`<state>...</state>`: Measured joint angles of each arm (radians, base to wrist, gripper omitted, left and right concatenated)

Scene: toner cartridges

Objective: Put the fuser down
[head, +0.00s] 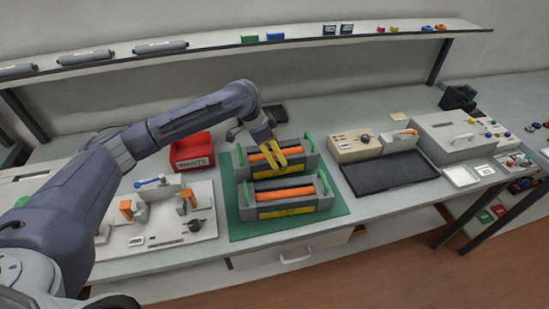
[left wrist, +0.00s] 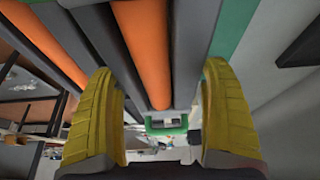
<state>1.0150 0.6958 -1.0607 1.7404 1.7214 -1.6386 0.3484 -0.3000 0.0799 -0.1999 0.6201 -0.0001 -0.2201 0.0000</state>
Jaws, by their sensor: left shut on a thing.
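Two grey fusers with orange rollers and green end handles are over the green mat (head: 246,233). My left gripper (head: 284,157) has its yellow fingers shut on the rear fuser (head: 257,157), gripping its grey body. In the left wrist view the fingers flank the held fuser's grey bars and orange roller (left wrist: 140,48). The front fuser (head: 284,194) has a yellow strip on its front and sits on the mat, close in front of the held one. I cannot tell whether the held fuser touches the mat. My right gripper is not in view.
A red bin (head: 192,152) stands left of the mat at the back. A white fixture board (head: 150,232) lies at left. A black tray (head: 389,172) and a grey box (head: 452,132) are at right. A shelf (head: 220,44) runs above the bench.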

